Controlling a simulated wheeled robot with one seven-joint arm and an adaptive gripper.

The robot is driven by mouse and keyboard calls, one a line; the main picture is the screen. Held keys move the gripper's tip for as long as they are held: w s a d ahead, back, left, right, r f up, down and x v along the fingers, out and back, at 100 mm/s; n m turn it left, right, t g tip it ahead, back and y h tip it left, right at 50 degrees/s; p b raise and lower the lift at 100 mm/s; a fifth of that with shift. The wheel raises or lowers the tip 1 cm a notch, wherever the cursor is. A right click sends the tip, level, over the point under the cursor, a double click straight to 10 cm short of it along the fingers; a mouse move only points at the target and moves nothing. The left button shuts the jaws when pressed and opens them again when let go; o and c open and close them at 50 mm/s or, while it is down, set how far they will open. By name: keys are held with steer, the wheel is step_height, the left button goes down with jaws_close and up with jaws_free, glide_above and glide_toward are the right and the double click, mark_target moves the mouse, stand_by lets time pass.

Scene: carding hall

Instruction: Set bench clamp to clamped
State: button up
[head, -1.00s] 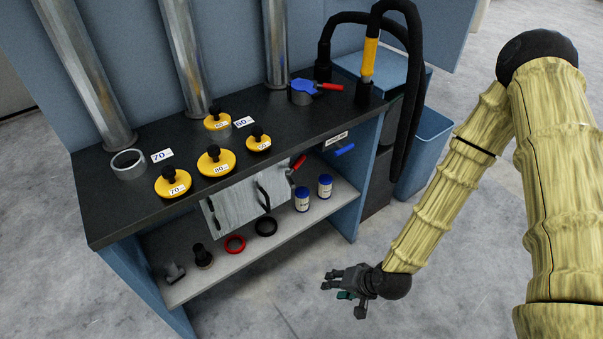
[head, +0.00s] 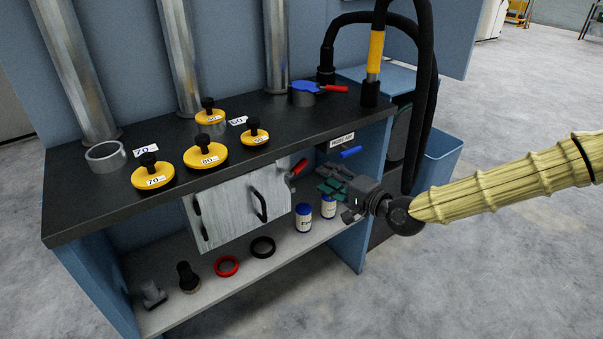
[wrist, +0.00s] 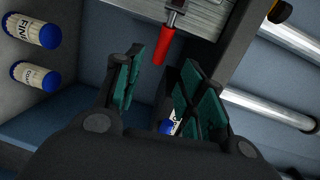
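A red-handled clamp (head: 298,169) is at the bench's front edge, by the right end of a grey metal panel. Its red handle hangs toward the fingers in the wrist view (wrist: 164,48), with a metal body above it. I cannot tell from its angle whether it is clamped. My gripper (head: 332,182) is to the right of the clamp handle, just below the bench top's edge. In the wrist view my gripper (wrist: 160,66) has its green-padded fingers apart. The red handle's end shows in the gap beyond them, and nothing appears gripped.
A blue lever (head: 350,152) is under the bench edge, close above my gripper. Blue-capped jars (head: 303,218) stand on the lower shelf (head: 240,290). Yellow knobbed discs (head: 206,156) and a red-handled blue piece (head: 318,88) are on the bench top.

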mark_target(304, 166)
steer(key=shift+b+x, duration=0.35)
steer(key=shift+x, duration=5.05)
steer(key=shift+d+r, duration=0.1)
jaws_close()
